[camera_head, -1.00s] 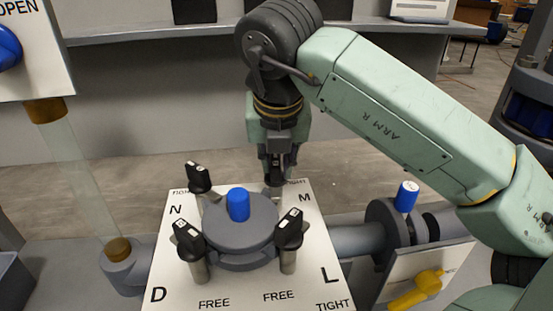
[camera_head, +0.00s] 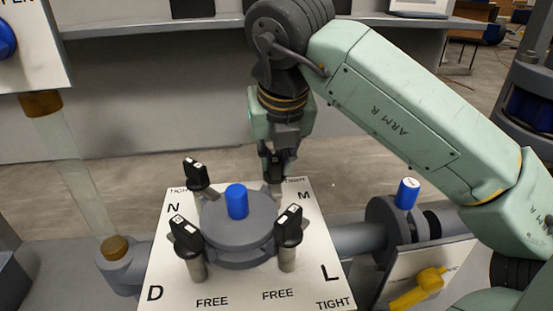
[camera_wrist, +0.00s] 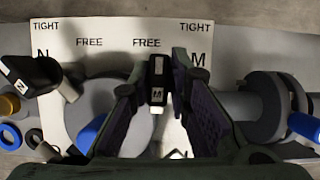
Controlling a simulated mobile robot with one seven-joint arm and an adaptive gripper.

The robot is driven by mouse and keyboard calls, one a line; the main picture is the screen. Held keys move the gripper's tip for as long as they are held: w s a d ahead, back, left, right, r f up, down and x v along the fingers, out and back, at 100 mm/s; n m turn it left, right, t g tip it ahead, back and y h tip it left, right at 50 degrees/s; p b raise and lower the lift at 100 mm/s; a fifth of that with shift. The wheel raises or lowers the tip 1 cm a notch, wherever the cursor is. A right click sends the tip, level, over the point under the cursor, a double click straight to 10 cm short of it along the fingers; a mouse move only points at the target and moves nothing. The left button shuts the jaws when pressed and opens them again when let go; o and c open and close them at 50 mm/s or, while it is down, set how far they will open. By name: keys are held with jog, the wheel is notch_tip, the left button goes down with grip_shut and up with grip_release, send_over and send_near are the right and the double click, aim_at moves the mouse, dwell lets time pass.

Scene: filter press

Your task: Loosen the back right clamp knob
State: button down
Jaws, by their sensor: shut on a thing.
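The back right clamp knob is black with a white M label (camera_wrist: 157,95), and it stands at the back right corner of the white plate (camera_head: 165,285) by the printed M. My gripper (camera_head: 277,160) comes down on it from above in the head view. In the wrist view the knob sits between the two fingers of my gripper (camera_wrist: 158,88), which is shut on it. In the head view the fingers partly hide the knob. The knob's handle points roughly along the picture's vertical in the wrist view. FREE and TIGHT are printed near it.
Three other black knobs stand around the grey round lid: back left (camera_head: 196,173), front left (camera_head: 186,236) and front right (camera_head: 288,226). A blue cap (camera_head: 237,201) rises from the lid's middle. A pipe with a blue-capped valve (camera_head: 407,195) and yellow handle (camera_head: 418,289) lies right.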

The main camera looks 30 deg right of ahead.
jog(key=n, duration=0.1)
jog(key=n+y+b, duration=0.1)
jog(key=n+b, duration=0.1)
jog(key=n, duration=0.1)
jog(key=shift+w+a+f+y, duration=0.15)
jog(key=shift+f+y, duration=0.1)
jog(key=shift+y, duration=0.15)
jog(key=n+y, duration=0.1)
jog(key=n, duration=0.3)
jog(key=shift+n+y, duration=0.3)
jog(key=shift+n, duration=0.2)
jog(key=c, duration=1.7)
grip_release()
jog(key=shift+o, duration=0.7)
jog(key=shift+r, duration=0.15)
jog(key=shift+s+d+r, duration=0.2)
jog(key=shift+r, duration=0.1)
jog(key=v, duration=1.1)
